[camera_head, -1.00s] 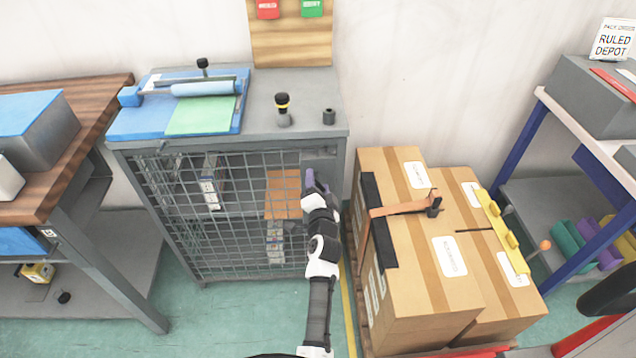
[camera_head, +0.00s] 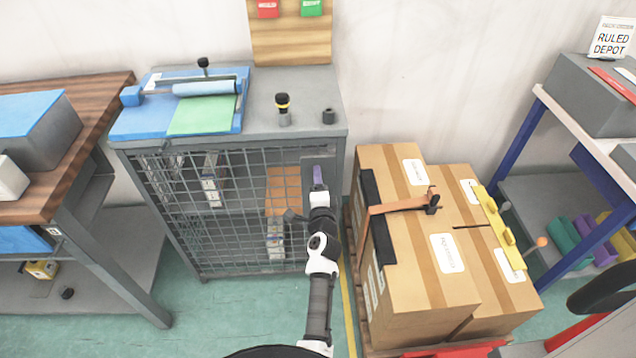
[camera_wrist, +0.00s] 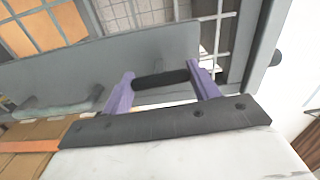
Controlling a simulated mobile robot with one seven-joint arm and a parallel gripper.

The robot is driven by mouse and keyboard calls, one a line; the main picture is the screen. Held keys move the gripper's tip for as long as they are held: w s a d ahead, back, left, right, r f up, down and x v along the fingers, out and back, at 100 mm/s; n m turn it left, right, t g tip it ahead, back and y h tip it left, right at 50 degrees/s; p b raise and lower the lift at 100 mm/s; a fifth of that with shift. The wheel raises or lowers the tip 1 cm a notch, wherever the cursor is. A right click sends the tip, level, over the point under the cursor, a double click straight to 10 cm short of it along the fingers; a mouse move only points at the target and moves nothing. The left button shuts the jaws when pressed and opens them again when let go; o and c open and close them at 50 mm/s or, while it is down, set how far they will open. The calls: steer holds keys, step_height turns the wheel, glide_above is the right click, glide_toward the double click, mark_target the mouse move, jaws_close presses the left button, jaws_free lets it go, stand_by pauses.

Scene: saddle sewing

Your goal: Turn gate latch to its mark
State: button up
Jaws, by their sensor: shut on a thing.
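The wire mesh gate (camera_head: 225,215) closes the front of a grey cabinet. My gripper (camera_head: 318,172) is at the gate's right edge, in front of a grey latch plate. In the wrist view, its two purple fingers (camera_wrist: 162,70) stand at either end of a short black bar, the gate latch handle (camera_wrist: 160,79), and are shut on it. The bar lies roughly level across that picture, in front of the grey plate (camera_wrist: 100,62). In the head view my gripper hides the latch. I cannot make out the mark in either view.
Strapped cardboard boxes (camera_head: 450,290) stand close to the right of my arm. A wooden-topped bench (camera_head: 95,110) is at the left. On the cabinet top are a blue board (camera_head: 122,122), a yellow-black knobbed part (camera_head: 283,105) and a small dark cylinder (camera_head: 328,116).

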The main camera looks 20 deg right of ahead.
steer(key=shift+r, duration=0.15)
steer(key=o, duration=1)
steer(key=shift+s+f, duration=0.1)
steer(key=shift+f, duration=0.1)
